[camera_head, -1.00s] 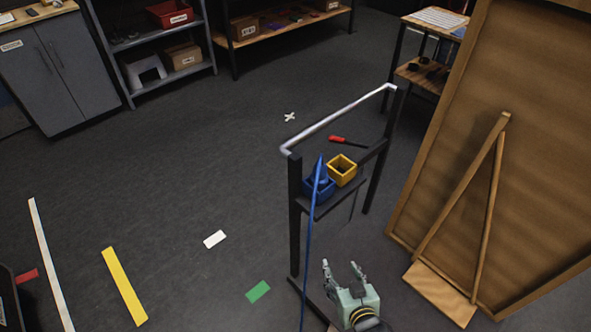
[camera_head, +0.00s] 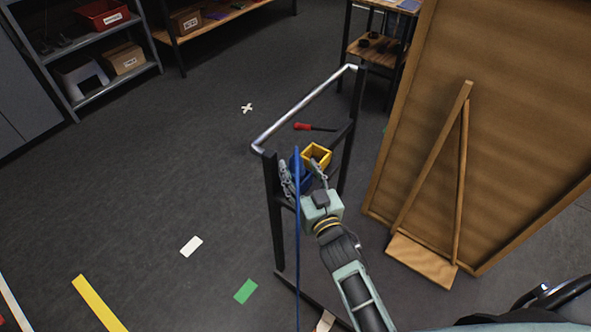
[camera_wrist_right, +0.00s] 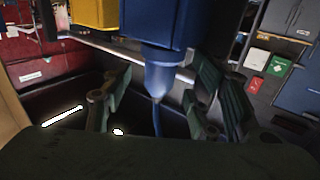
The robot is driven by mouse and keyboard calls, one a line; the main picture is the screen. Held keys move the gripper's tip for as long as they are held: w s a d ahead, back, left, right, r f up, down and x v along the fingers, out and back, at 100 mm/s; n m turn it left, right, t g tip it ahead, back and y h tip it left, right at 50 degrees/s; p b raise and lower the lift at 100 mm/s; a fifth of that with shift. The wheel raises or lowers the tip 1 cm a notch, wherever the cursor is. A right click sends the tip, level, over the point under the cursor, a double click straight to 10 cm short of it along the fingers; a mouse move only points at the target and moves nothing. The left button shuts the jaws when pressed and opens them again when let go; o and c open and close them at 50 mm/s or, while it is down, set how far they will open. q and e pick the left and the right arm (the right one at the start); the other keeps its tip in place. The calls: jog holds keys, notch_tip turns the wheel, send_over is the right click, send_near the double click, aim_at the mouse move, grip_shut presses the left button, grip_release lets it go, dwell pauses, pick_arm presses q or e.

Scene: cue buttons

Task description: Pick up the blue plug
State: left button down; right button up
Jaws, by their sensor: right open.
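My right gripper (camera_head: 302,177) is open at the holder, with a finger on each side of the plug in the head view; the gripper partly hides both. In the right wrist view, the tapered end of the plug (camera_wrist_right: 158,75) lies between the open fingers (camera_wrist_right: 155,95), with a gap visible on the left. Whether any finger touches it is unclear. My left gripper is out of view.
A large wooden board (camera_head: 500,120) stands to the right. Open floor lies to the left.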

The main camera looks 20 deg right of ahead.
jog(key=shift+w, duration=0.4)
grip_shut()
dwell(0.4)
